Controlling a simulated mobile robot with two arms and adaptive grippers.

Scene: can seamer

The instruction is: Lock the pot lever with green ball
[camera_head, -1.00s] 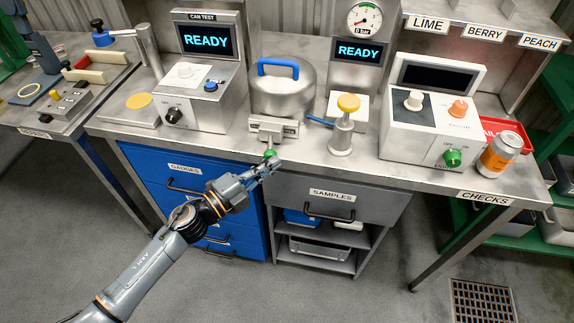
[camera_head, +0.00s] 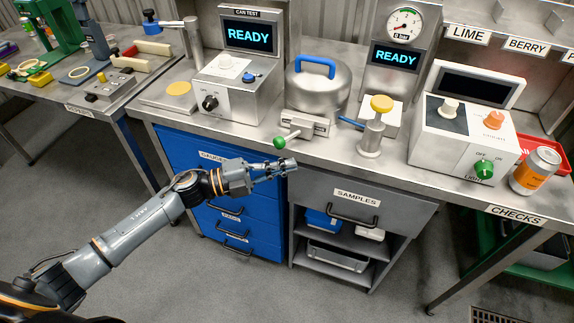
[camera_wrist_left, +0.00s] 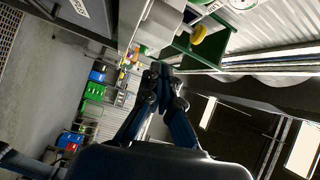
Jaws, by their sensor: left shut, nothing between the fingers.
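The silver pot (camera_head: 318,88) with a blue handle stands on the steel bench. At its front base is a latch block (camera_head: 306,124) with a short lever ending in a green ball (camera_head: 280,142). The lever points out to the left and toward the bench's front edge. My left gripper (camera_head: 292,164) is shut and empty, just below and in front of the green ball, apart from it. In the left wrist view the fingertips (camera_wrist_left: 160,70) are together with nothing between them. My right gripper is not in view.
A yellow-topped post (camera_head: 371,132) stands right of the latch. The CAN TEST box (camera_head: 238,100) is at left, a control box with a green knob (camera_head: 484,169) at right. An orange can (camera_head: 536,171) stands near the front edge. Blue drawers (camera_head: 225,200) lie below the bench.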

